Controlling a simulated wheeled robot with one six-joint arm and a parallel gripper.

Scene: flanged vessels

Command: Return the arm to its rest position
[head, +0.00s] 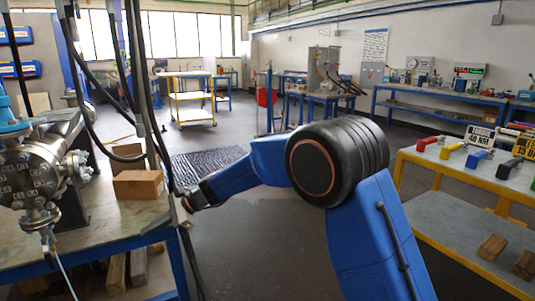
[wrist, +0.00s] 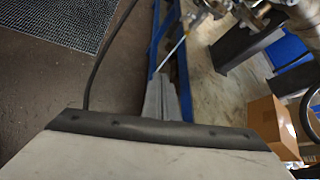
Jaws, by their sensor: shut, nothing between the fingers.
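My gripper (head: 187,203) is at the end of my blue arm, beside the right edge of the left workbench (head: 100,222). In the wrist view my gripper (wrist: 161,80) shows as two grey fingers, closed together with nothing between them. My arm is bent, with its large black joint in the middle of the head view and the forearm reaching left. A metal flanged vessel (head: 35,170) stands on the left workbench, apart from the gripper.
A cardboard box (head: 138,186) lies on the left bench near the gripper, with dark cables (head: 150,100) hanging close by. A yellow-framed table (head: 470,168) with coloured-handled tools stands at right. Open floor (head: 250,240) lies between, with a black mat (head: 200,165).

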